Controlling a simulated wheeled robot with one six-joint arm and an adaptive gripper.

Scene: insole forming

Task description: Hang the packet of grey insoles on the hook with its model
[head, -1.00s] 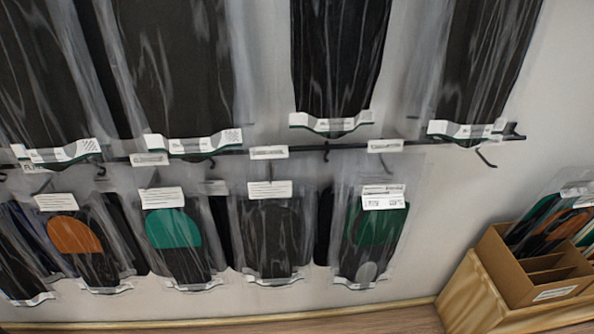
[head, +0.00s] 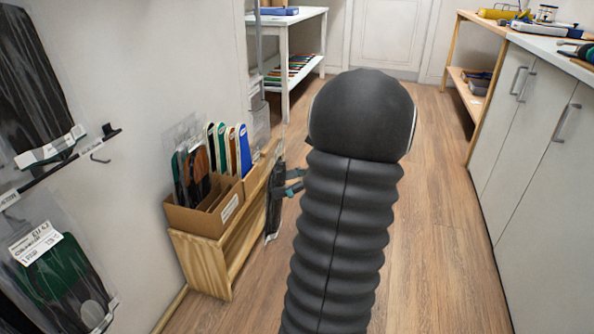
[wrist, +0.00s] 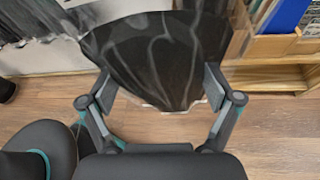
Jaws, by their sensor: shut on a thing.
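My gripper (wrist: 157,88) is shut on a packet of insoles (wrist: 150,50); its two fingers press on either side of it. The packet is dark grey to black in clear film, and its upper end runs out of the wrist view. In the head view the packet (head: 274,208) shows almost edge-on, hanging upright beside the wooden stand, with my gripper (head: 287,188) partly hidden behind my dark arm. A wall rail with a hook (head: 99,157) is at the left, with label tags. I cannot read which model the labels name.
Packets hang at the left, one with dark green insoles (head: 48,268). A cardboard box (head: 203,222) of insoles stands on a wooden stand (head: 200,262), close to the held packet. White cabinets (head: 545,190) line the right. The wooden floor between is clear.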

